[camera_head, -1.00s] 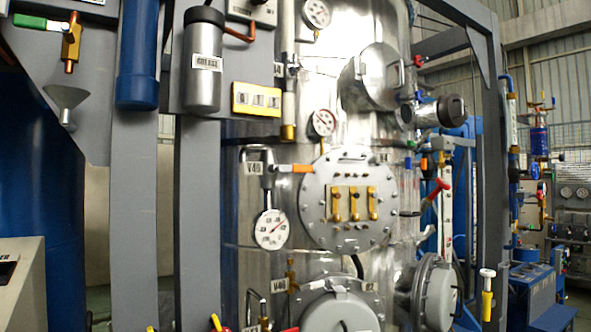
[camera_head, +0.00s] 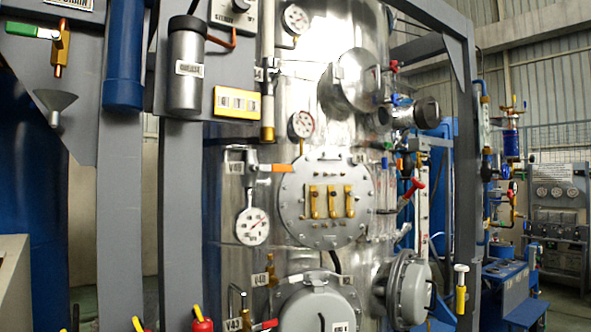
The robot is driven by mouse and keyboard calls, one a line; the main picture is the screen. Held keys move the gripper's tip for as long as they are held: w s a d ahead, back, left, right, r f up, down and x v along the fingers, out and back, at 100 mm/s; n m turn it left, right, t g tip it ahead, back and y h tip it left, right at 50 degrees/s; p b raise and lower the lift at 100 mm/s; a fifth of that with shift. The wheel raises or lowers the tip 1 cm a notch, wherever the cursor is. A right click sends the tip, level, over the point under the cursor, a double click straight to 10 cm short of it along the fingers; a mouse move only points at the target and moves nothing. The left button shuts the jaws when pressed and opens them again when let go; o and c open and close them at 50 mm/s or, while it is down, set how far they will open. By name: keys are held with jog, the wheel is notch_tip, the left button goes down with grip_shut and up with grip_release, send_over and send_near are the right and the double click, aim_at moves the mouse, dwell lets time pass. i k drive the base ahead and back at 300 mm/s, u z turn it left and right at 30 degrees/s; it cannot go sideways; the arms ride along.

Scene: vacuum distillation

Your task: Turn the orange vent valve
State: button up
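An orange valve handle (camera_head: 281,168) sticks out sideways on the shiny metal column, left of the round bolted flange. A white round gauge (camera_head: 252,227) hangs below that valve. The handle lies about level, pointing right. My gripper does not show in this view.
The round flange (camera_head: 326,200) with brass fittings sits right of the valve. Grey uprights (camera_head: 181,230) stand to the left. A lower valve with a red handle (camera_head: 264,325) and a grey round cover (camera_head: 318,305) are below. Blue equipment (camera_head: 510,285) stands at the right.

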aim_at(278, 168)
jog(key=i, duration=0.95)
jog(key=u, duration=0.05)
